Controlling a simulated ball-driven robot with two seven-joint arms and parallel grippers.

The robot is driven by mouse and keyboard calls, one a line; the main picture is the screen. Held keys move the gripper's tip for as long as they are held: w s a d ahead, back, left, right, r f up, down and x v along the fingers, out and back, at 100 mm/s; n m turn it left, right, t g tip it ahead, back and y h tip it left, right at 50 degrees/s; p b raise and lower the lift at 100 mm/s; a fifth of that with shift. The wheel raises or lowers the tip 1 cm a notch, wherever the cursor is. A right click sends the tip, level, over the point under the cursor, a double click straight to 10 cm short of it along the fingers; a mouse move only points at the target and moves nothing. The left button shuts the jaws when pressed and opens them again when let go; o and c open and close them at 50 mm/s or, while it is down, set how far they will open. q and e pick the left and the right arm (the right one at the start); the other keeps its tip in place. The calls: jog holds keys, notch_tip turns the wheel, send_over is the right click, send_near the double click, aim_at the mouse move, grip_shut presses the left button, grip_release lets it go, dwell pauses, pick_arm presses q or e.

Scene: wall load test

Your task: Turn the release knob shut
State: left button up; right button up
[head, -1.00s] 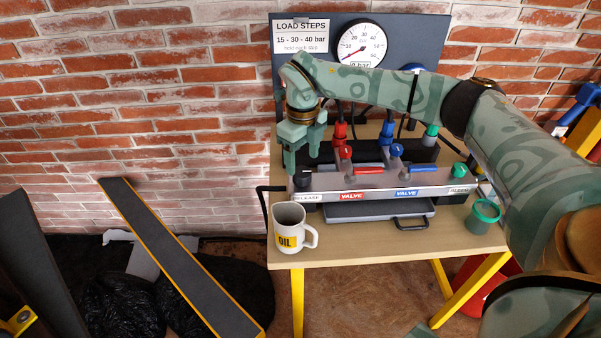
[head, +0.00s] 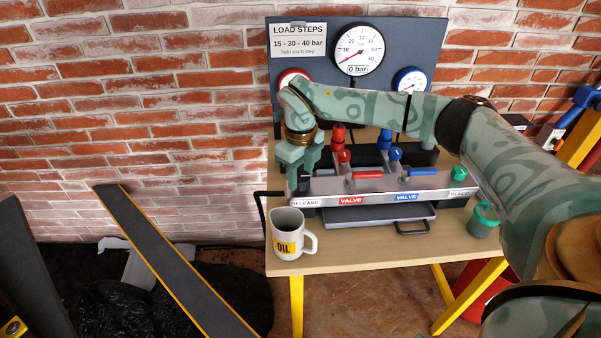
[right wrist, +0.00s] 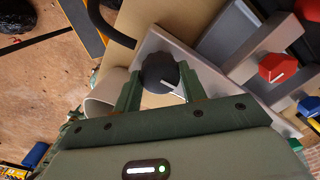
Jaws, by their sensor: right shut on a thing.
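The release knob (right wrist: 160,72) is a round black knob with a white mark, on the grey manifold panel (right wrist: 205,83). In the right wrist view it sits between the two green fingers of my right gripper (right wrist: 161,90), which is shut on it. In the head view my right gripper (head: 299,186) points down at the left end of the manifold, just above the RELEASE label (head: 305,203). The fingers mostly hide the knob there. My left gripper is not in view.
A white OIL mug (head: 287,236) stands close in front of the knob. Red (head: 367,175) and blue (head: 423,171) valve levers lie along the manifold, with a green knob (head: 459,173) at its right end. A green cup (head: 482,222) stands at right. The main gauge (head: 358,50) reads 0 bar.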

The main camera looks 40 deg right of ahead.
jog(key=shift+r+m+p, duration=0.25)
jog(key=shift+m+p, duration=0.25)
jog(key=shift+p, duration=0.2)
jog(key=m+p, duration=0.5)
jog(key=p, duration=0.1)
jog(key=shift+r+m, duration=0.1)
jog(key=shift+m, duration=0.3)
jog(key=m+p, duration=0.4)
jog(key=shift+m, duration=0.3)
jog(key=m+p, duration=0.2)
jog(key=m, duration=0.1)
jog(key=shift+p, duration=0.3)
pick_arm(q)
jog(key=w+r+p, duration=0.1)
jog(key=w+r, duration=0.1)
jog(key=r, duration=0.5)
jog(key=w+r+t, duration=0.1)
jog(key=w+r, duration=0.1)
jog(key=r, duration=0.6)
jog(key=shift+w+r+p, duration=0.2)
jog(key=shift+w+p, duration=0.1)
jog(key=shift+p, duration=0.05)
pick_arm(e)
jog(key=shift+w+f+m, duration=0.1)
jog(key=shift+f+m, duration=0.1)
jog(key=shift+m, duration=1.5)
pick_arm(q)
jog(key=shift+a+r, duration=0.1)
